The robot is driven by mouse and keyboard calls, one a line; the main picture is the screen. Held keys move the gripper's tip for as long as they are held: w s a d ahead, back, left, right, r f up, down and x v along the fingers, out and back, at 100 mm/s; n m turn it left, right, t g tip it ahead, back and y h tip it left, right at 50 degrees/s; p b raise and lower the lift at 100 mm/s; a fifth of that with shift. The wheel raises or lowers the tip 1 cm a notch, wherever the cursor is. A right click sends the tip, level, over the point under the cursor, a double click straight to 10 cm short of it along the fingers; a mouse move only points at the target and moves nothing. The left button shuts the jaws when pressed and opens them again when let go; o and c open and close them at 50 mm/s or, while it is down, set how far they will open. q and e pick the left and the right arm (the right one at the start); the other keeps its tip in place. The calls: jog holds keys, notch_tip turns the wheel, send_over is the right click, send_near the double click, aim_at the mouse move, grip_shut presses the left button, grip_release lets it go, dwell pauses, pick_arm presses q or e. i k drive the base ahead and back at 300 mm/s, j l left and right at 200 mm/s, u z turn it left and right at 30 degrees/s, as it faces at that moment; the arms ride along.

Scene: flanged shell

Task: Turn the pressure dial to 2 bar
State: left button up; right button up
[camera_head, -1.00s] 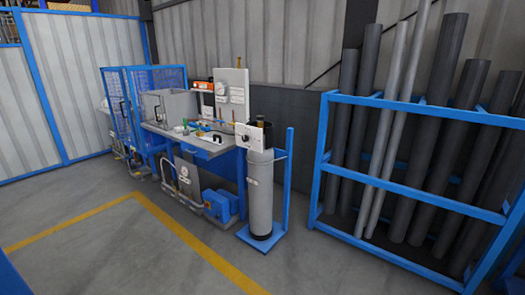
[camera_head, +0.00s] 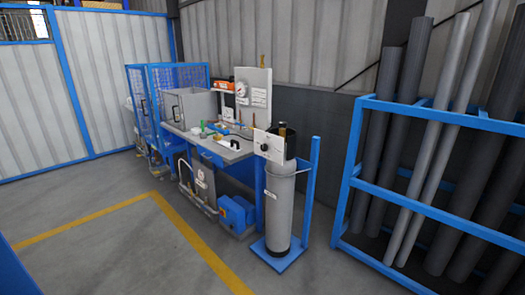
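A workbench (camera_head: 236,152) stands ahead with a light upright panel behind it. A round white gauge (camera_head: 241,90) is on that panel, too small to read. A white plate with a dark round knob (camera_head: 266,147) sits at the top of a grey cylinder (camera_head: 280,208) at the bench's right end. This knob may be the pressure dial; I cannot read any marks on it. Neither of my grippers shows in the head view.
A blue rack of long grey pipes (camera_head: 398,207) stands on the right. A blue mesh cage (camera_head: 172,95) is at the bench's left end. Open grey floor with a yellow line (camera_head: 190,233) lies in front. A blue-framed wall (camera_head: 90,85) closes the left side.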

aim_at(264, 148)
jog(key=i+j+z, duration=0.15)
jog(key=i+j, duration=0.25)
jog(key=i+j+z, duration=0.1)
jog(key=i+j, duration=0.25)
jog(key=i+j+z, duration=0.15)
jog(key=i+j, duration=0.2)
jog(key=j, duration=0.25)
jog(key=i+j+z, duration=0.1)
jog(key=i+j, duration=0.2)
jog(key=j, duration=0.2)
